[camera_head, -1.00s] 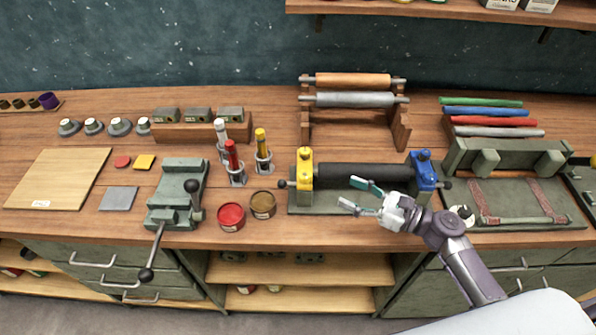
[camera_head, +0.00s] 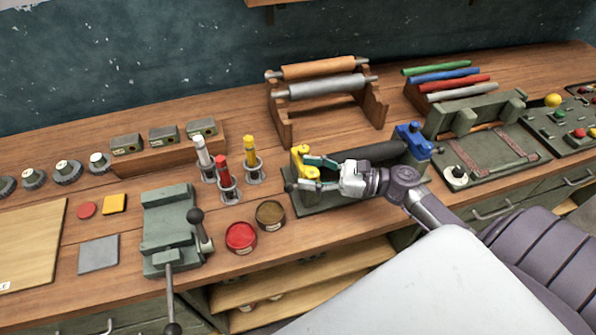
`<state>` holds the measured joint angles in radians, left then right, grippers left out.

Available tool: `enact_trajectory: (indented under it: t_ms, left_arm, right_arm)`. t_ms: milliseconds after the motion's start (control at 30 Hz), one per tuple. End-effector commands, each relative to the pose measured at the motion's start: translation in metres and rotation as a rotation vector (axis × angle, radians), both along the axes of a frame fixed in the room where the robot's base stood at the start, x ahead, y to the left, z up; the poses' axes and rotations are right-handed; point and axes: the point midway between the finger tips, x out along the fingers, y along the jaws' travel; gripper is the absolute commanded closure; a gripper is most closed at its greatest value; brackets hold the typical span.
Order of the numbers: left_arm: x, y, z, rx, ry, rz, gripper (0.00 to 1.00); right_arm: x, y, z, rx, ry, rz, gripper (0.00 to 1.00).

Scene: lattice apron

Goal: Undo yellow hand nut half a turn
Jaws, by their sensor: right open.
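The yellow end block with its yellow hand nut (camera_head: 299,150) stands at the left end of the dark roller (camera_head: 376,153) in a green-grey base. My right gripper (camera_head: 302,172) reaches in from the right and is open, its teal fingers apart, one behind and one in front of the yellow part. The fingers partly hide it, and I cannot tell whether they touch it. A blue end block (camera_head: 413,140) stands at the roller's right end. My left gripper is not in view.
Red (camera_head: 240,237) and brown (camera_head: 270,214) cans stand left of the roller base. Several upright tubes, including a yellow one (camera_head: 250,152), stand behind them. A rack with two rollers (camera_head: 318,68) is at the back. A green-grey press (camera_head: 171,222) is further left.

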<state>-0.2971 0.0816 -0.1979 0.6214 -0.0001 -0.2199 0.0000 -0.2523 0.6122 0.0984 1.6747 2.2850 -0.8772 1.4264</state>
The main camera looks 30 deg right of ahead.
Motion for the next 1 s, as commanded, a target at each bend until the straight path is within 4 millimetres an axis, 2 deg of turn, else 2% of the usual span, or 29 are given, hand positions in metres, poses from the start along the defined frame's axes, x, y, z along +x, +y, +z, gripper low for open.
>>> enact_trajectory:
  t_ms: [233,267,600,767,1000]
  left_arm:
    - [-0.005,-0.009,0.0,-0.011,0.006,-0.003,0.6]
    - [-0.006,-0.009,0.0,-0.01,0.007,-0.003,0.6]
    - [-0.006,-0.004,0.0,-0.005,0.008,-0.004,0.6]
    - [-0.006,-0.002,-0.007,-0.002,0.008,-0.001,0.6]
    - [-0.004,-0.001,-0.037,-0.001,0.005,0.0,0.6]
  right_arm:
    - [0.0,0.0,0.0,0.0,0.0,0.0,0.39]
    - [0.0,0.0,0.0,0.0,0.0,0.0,0.43]
    - [0.0,0.0,0.0,0.0,0.0,0.0,0.99]
    - [0.001,0.0,-0.002,-0.002,-0.004,0.029,1.0]
    - [0.003,-0.001,-0.005,-0.003,-0.006,0.249,1.0]
